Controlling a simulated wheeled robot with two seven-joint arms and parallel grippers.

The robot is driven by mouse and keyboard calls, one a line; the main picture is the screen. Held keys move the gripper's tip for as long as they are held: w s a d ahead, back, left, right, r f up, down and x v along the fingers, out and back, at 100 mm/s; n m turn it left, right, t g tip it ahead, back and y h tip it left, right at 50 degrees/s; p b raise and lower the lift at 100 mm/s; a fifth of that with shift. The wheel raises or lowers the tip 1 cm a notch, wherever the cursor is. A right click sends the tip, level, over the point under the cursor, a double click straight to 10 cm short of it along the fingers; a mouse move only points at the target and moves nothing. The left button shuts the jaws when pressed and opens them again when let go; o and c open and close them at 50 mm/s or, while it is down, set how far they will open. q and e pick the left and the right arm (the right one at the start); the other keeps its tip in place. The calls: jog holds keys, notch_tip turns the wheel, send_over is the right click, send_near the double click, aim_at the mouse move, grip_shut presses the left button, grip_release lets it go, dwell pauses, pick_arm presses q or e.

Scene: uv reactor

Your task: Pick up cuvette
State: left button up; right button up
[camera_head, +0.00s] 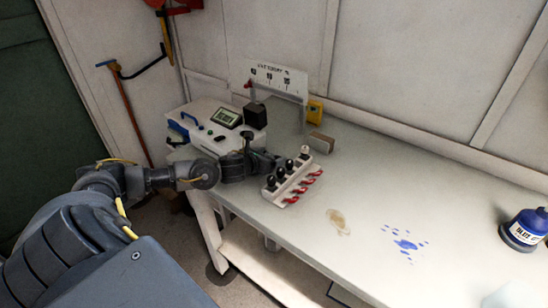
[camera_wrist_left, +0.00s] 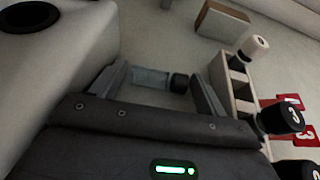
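In the left wrist view, a clear cuvette (camera_wrist_left: 152,79) with a black cap lies on its side between the fingers of my left gripper (camera_wrist_left: 160,85). The fingers are spread wide, and I cannot tell whether they touch the cuvette. In the head view, my left gripper (camera_head: 266,160) is low over the table, just left of a white rack (camera_head: 281,189). The rack holds several capped cuvettes, most with black caps and one with a white cap (camera_head: 305,151). The rack (camera_wrist_left: 232,82) also shows right of the gripper in the wrist view. My right gripper is out of view.
A white machine with a display (camera_head: 227,117) stands behind the left arm. A small brown block (camera_head: 321,142) lies behind the rack. A blue bottle (camera_head: 524,230) stands at the table's right. Between them the table is clear except for brown and blue stains (camera_head: 406,244).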

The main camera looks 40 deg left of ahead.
pick_arm(q)
jog(key=c, duration=0.8)
jog(key=shift+r, duration=0.45)
notch_tip(320, 180, up, 2)
jog(key=shift+r, duration=0.25)
jog(key=shift+s+d+r+p, duration=0.25)
jog(key=shift+s+d+r, duration=1.3)
jog(key=shift+s, duration=0.3)
jog(key=shift+s+d+r+p, duration=0.2)
jog(key=shift+s+d+r, duration=1.15)
jog(key=shift+s+r, duration=0.4)
jog(key=shift+s+d+r+p, duration=0.25)
jog(key=shift+s+d+r, duration=1.25)
jog(key=shift+s, duration=0.4)
